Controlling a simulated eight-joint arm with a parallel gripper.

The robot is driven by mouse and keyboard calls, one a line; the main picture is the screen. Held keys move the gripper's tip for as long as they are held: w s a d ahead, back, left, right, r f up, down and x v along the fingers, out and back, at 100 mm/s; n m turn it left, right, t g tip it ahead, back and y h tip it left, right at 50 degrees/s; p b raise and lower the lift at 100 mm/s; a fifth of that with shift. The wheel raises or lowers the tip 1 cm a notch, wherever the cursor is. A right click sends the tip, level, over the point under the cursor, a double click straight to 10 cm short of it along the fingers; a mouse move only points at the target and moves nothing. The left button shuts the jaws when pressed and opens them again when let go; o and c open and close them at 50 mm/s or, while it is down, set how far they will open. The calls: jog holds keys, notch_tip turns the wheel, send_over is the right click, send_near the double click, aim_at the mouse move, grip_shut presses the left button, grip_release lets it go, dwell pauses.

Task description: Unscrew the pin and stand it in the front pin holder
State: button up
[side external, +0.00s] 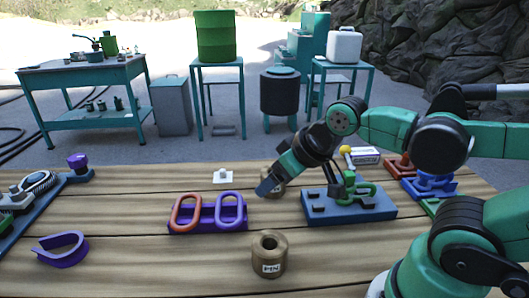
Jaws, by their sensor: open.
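A green shackle (361,191) stands on a blue block (370,210) right of the middle of the table. My gripper (266,188) is open, pointing down-left, left of the blue block and apart from the pin.
A purple stand with an orange and a purple link (208,212) is left of my gripper. A purple hook-shaped piece (62,249) lies front left. Red and blue fixtures (430,184) stand to the right. Bare planks surround the front holder.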

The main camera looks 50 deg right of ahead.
jog(key=shift+c, duration=0.7)
jog(key=shift+d, duration=0.3)
jog(key=shift+c, duration=0.8)
jog(key=s+d+r+m+g, duration=0.1)
jog(key=s+d+m+g, duration=0.1)
jog(key=d, duration=0.3)
jog(key=s+d+r+m+g, duration=0.1)
jog(key=s+d+m+g, duration=0.1)
jog(key=d+m, duration=0.2)
jog(key=s+d+r+m+g, duration=0.1)
jog(key=s+d+m+g, duration=0.1)
jog(key=d, duration=0.5)
jog(key=shift+d+m+g, duration=0.1)
jog(key=shift+m+g, duration=0.4)
jog(key=shift+g, duration=0.1)
jog(key=shift+f, duration=0.1)
notch_tip(320, 180, down, 4)
jog(key=shift+r, duration=0.25)
jog(key=m, duration=0.5)
jog(key=shift+m, duration=0.4)
jog(key=m, duration=1.2)
